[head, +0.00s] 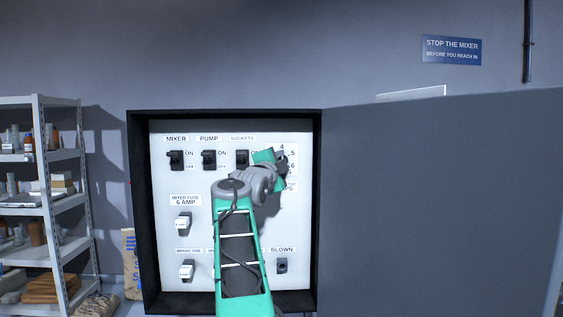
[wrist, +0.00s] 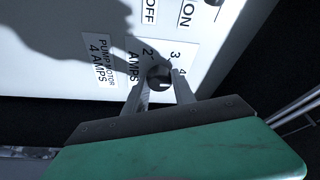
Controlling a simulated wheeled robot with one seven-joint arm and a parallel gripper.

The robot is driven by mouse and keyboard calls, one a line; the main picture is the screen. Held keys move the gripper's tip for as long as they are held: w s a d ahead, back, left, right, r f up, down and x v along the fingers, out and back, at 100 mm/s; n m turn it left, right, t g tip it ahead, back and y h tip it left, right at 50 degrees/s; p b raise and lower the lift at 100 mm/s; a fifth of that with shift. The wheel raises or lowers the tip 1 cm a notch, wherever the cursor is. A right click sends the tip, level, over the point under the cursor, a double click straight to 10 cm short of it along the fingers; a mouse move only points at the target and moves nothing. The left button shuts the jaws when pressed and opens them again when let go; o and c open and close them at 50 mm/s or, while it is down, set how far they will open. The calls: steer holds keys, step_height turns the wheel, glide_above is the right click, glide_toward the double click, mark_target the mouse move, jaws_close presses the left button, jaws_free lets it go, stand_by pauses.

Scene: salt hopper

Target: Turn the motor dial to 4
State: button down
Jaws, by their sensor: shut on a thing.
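The motor dial is a small round black knob (wrist: 159,76) on the white panel. In the wrist view the numbers 2, 3 and 4 stand beside it, with AMPS near the 2. My gripper (wrist: 162,82) is shut on the knob, one finger on each side. The knob's pointer cannot be made out. In the head view my gripper (head: 281,160) covers most of the dial; the numbers 4, 5 and 6 show around it. A label (wrist: 105,62) reading PUMP MOTOR 4 AMPS is on the panel in the wrist view.
Black switches for mixer (head: 176,160), pump (head: 209,160) and sockets (head: 242,159) sit left of the dial. Fuses (head: 183,223) are below. The cabinet's grey door (head: 430,210) stands open at the right. A shelf rack (head: 45,200) is at the far left.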

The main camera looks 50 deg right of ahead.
steer(key=shift+m, duration=0.6)
steer(key=c, duration=1)
jaws_free()
steer(key=shift+c, duration=0.2)
steer(key=b+v, duration=0.2)
steer(key=v, duration=0.5)
steer(key=shift+a, duration=0.4)
steer(key=shift+r, duration=0.1)
